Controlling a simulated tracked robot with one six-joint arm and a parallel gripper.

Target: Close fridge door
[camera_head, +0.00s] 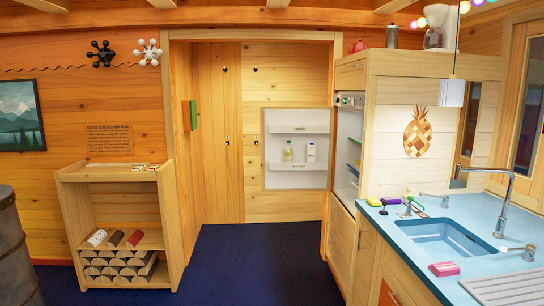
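The fridge door (298,181) stands open at the back of the alcove, its white inner liner facing me. The liner has shelves, and a yellowish bottle (288,152) and a white carton (311,153) stand on the lower one. The open fridge (344,155) is to the right of the door, built into the wooden cabinet. Its lit interior shows at a steep angle, with several small items on its shelves. The door's outer face is hidden from me. My gripper is not in view.
Dark blue carpet (255,255) lies clear in front of the door. A wooden shelf unit (152,178) with logs stands on the left, beside a dark barrel (12,245) at the edge. A blue counter (400,222) with a sink (447,238) is on the right.

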